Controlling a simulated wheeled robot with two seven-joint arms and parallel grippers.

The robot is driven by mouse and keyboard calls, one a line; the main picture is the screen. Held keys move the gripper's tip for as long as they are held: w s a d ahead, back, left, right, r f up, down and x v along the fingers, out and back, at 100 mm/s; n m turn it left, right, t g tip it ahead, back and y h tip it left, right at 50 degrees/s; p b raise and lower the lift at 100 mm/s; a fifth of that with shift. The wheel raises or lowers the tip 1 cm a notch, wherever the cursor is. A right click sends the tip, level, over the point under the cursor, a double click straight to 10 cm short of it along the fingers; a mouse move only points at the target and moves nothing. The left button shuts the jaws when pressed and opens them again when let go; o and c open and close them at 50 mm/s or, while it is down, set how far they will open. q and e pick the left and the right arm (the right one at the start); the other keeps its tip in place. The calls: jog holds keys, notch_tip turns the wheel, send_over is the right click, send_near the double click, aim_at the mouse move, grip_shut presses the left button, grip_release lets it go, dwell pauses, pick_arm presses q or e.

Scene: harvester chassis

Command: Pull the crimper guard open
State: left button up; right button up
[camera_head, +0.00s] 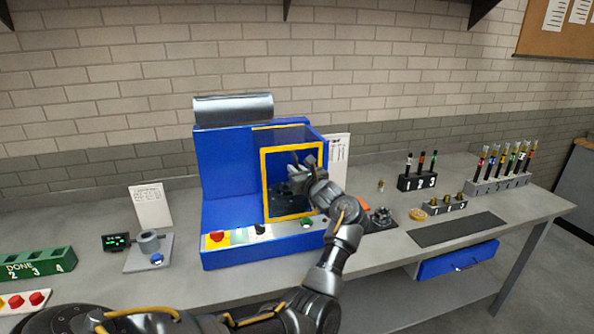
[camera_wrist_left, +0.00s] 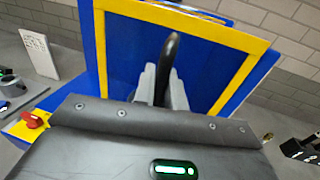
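The crimper guard (camera_head: 291,149) is a yellow-framed panel on the front of the blue crimper housing (camera_head: 226,170). Its frame stands apart from the yellow edge along the housing top; I cannot tell how far open it is. My left gripper (camera_head: 302,165) is in front of the panel and covers part of it. In the left wrist view, the guard frame (camera_wrist_left: 190,22) fills the upper part. A dark upright handle (camera_wrist_left: 170,55) stands between the pale fingers of my left gripper (camera_wrist_left: 163,82), which sit close on both sides of it. My right gripper is not in view.
Buttons, including a red one (camera_head: 217,236), line the crimper's front base. A grey fixture (camera_head: 149,244) and green DONE rack (camera_head: 36,264) stand left. The mat area is clear.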

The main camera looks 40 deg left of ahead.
pick_arm(q)
jog(key=shift+f, duration=0.1)
grip_shut()
jog(key=shift+s+a, duration=0.1)
jog(key=shift+s, duration=0.1)
jog(key=s+a+b, duration=0.8)
jog(key=s+a, duration=0.1)
jog(key=s, duration=0.4)
jog(key=o, duration=0.6)
grip_release()
jog(key=shift+o, duration=0.2)
